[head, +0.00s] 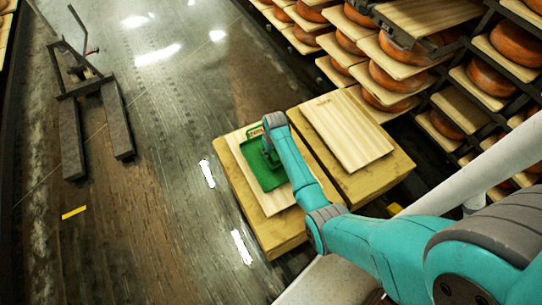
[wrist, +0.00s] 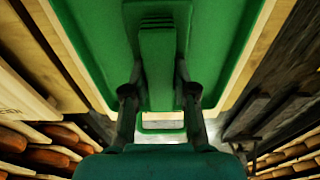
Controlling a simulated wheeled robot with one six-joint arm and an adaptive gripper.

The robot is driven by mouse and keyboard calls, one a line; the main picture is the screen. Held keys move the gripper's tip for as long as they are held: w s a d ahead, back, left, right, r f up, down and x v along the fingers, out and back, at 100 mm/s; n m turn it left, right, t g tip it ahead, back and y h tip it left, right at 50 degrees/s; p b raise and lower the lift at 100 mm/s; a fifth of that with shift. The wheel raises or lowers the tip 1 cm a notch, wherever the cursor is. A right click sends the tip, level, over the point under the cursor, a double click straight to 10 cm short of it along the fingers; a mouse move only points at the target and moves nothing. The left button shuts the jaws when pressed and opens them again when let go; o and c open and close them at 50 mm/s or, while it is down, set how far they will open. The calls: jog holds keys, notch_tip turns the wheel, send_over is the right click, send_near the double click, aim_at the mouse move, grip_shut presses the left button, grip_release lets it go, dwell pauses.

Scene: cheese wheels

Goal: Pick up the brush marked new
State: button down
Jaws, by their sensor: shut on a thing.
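A green brush (wrist: 158,65) shows in the wrist view, with its block and handle over a green tray (wrist: 75,22). No marking on the brush is readable. My gripper (wrist: 160,80) has one finger on each side of the brush handle and is shut on it. In the head view the green tray (head: 267,178) lies on a pale wooden board, and my gripper (head: 270,148) reaches down over its upper part. The arm and gripper hide part of the brush there. I cannot tell whether the brush touches the tray.
The pale board (head: 275,204) rests on a wooden block (head: 238,190). A second board (head: 345,130) on a block stands to its right. Shelves of cheese wheels (head: 395,78) fill the upper right.

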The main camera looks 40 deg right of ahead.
jog(key=shift+r, duration=0.15)
notch_tip(320, 180, up, 10)
jog(key=shift+f, duration=0.1)
dwell(0.4)
